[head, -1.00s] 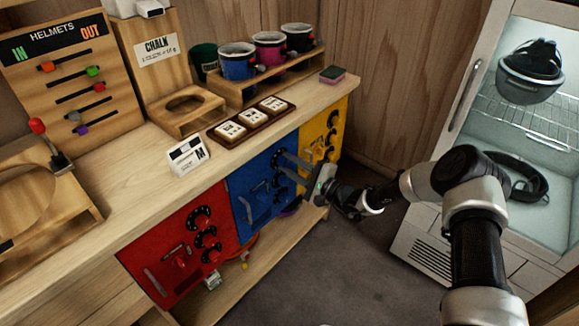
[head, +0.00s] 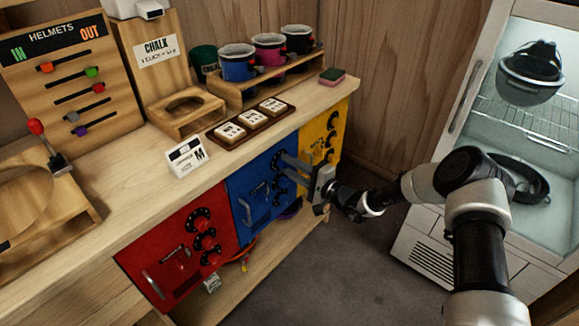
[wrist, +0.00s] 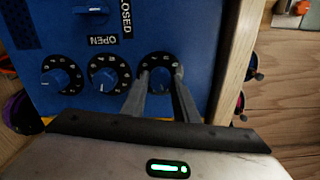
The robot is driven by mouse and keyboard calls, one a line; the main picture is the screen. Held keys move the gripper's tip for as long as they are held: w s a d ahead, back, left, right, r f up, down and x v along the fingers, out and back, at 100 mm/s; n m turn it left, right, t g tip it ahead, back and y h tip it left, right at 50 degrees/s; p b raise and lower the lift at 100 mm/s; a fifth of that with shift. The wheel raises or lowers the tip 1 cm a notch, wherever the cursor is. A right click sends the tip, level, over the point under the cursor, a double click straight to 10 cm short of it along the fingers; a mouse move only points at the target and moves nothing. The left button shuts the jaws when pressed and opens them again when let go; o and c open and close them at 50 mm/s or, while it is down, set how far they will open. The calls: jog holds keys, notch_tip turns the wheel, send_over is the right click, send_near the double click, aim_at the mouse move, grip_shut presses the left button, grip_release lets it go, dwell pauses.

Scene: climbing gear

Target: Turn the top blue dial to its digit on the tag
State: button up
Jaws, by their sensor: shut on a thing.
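The blue door (head: 243,205) is in the middle of the bench front in the head view. Its dials run down its right side. In the wrist view they form a row along the blue panel (wrist: 50,20), with the top blue dial (wrist: 161,80) at the right end. My gripper (head: 283,163) is shut on that top dial. Its two fingers (wrist: 160,85) lie on either side of the knob and partly cover its scale. The other two dials (wrist: 103,77) (wrist: 62,78) are free. A white tag (head: 187,158) stands on the bench; its small print is unreadable.
The red door (head: 180,255) and yellow door (head: 318,140) flank the blue one. A wooden tray (head: 250,124) with three white tiles and a rack of pots (head: 268,82) stand on the bench. A glass-front cabinet (head: 480,110) is at right. The floor between is clear.

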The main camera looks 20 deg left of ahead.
jog(key=o, duration=1.1)
jog(key=shift+c, duration=0.2)
jog(key=p+v, duration=0.2)
jog(key=v, duration=1.5)
jog(key=shift+d, duration=0.25)
